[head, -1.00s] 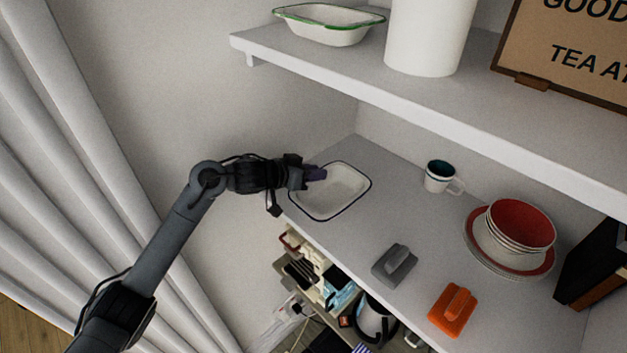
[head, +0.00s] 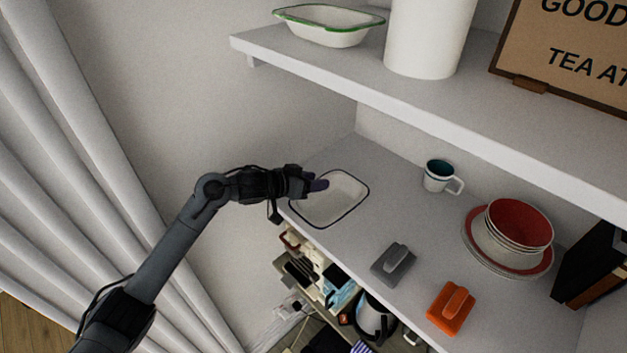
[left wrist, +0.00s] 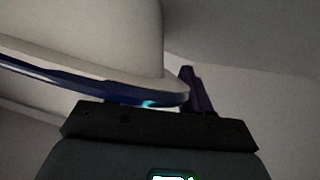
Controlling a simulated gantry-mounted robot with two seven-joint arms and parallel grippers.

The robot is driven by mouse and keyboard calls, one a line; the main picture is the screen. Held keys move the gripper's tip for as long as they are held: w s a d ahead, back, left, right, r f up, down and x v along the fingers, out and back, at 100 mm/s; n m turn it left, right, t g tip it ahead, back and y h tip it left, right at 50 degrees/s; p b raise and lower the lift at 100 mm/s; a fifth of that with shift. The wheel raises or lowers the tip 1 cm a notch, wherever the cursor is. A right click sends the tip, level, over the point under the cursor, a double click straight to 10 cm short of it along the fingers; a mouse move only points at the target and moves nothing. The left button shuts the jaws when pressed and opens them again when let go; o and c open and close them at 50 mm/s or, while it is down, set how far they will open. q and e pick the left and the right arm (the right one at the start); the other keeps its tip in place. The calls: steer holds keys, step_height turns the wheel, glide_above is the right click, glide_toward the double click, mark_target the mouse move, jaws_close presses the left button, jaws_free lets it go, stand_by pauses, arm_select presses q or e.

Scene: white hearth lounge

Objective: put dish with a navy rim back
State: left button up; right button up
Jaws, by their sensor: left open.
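The white dish with a navy rim (head: 338,203) stands on the middle shelf near its left end. Its rim (left wrist: 80,82) crosses the left wrist view close in front of my gripper. My left gripper (head: 319,184) is open at the dish's left rim. One dark purple finger (left wrist: 195,92) shows beside the rim; the other finger is hidden. Whether the fingers touch the dish I cannot tell. My right gripper is not in view.
A green-rimmed dish (head: 330,30) and a white canister (head: 425,35) stand on the upper shelf. A mug (head: 438,178), red-rimmed bowls (head: 515,225), a grey block (head: 394,262) and an orange block (head: 452,308) stand on the middle shelf (head: 375,230). A curtain hangs at left.

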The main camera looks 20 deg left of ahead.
arm_select(q)
steer(key=p+v, duration=0.3)
steer(key=shift+s+a+r, duration=0.1)
steer(key=shift+r, duration=0.15)
steer(key=shift+p+v, duration=0.9)
steer(key=shift+v, duration=0.1)
steer(key=shift+f, duration=0.15)
steer(key=shift+s, duration=0.1)
